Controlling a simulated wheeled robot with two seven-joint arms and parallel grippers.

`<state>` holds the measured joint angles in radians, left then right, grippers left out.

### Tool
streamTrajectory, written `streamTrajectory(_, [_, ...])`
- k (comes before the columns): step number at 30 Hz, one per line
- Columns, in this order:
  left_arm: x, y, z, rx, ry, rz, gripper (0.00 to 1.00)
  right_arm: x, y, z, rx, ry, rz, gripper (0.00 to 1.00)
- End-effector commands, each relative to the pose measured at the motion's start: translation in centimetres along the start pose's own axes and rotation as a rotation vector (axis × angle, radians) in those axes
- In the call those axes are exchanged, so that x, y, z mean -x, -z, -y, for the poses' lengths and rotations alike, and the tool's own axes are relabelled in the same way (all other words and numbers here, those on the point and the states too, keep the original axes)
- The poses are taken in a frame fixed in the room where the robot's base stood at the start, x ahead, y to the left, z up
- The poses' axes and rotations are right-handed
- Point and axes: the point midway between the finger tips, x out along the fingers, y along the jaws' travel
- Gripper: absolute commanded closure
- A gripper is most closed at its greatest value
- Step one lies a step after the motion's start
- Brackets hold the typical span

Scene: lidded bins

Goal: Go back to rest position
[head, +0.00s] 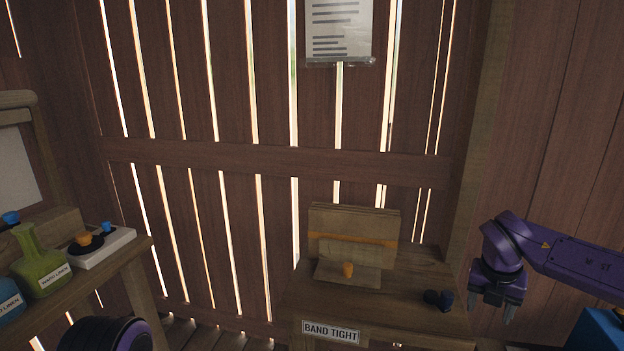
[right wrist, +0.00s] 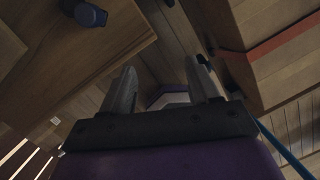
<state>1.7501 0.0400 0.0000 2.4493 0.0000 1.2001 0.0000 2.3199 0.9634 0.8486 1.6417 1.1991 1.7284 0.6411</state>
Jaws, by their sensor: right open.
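My right gripper (head: 492,307) hangs down at the right of the wooden stand, apart from it. In the right wrist view its two fingers (right wrist: 166,90) are spread with nothing between them. My right arm comes in from the right edge of the head view. At the bottom left of the head view a dark, purple-rimmed round part of my own body shows; my left gripper is not in view.
At left, a table holds a green bottle (head: 40,262) and a white tray (head: 118,243). A blue box (head: 598,332) is at lower right.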

Motion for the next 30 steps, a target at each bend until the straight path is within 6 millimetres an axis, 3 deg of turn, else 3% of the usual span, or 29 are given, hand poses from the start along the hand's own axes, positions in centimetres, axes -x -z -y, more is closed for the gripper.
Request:
streamTrajectory(5, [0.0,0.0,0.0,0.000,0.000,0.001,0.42,-3.5,0.4,-1.1,0.407,0.146,0.191,0.40])
streamTrajectory(8, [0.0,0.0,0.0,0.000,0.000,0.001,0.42,-6.8,2.1,-2.3,0.752,0.271,0.289,0.40])
streamTrajectory(11, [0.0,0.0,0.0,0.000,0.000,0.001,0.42,-10.3,4.9,-3.4,1.122,0.385,0.353,0.40])
streamTrajectory(14, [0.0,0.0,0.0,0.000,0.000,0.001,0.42,-14.3,9.2,-4.0,1.527,0.475,0.384,0.40])
streamTrajectory(17, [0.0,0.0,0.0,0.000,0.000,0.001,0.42,-18.8,15.7,-3.3,1.996,0.525,0.377,0.40])
streamTrajectory(21, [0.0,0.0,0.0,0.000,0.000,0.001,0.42,-23.7,26.4,1.3,2.629,0.468,0.293,0.40])
streamTrajectory(24, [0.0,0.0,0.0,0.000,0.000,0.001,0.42,-25.2,32.3,6.0,2.931,0.367,0.192,0.40])
streamTrajectory(28, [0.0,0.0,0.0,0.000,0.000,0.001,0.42,-25.7,36.1,11.3,3.123,0.290,0.038,0.40])
streamTrajectory(29, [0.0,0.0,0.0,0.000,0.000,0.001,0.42,-25.8,36.5,12.1,-3.111,-0.281,-0.008,0.40])
streamTrajectory(30, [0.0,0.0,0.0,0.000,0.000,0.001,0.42,-26.1,37.1,12.7,-3.085,-0.266,0.015,0.40])
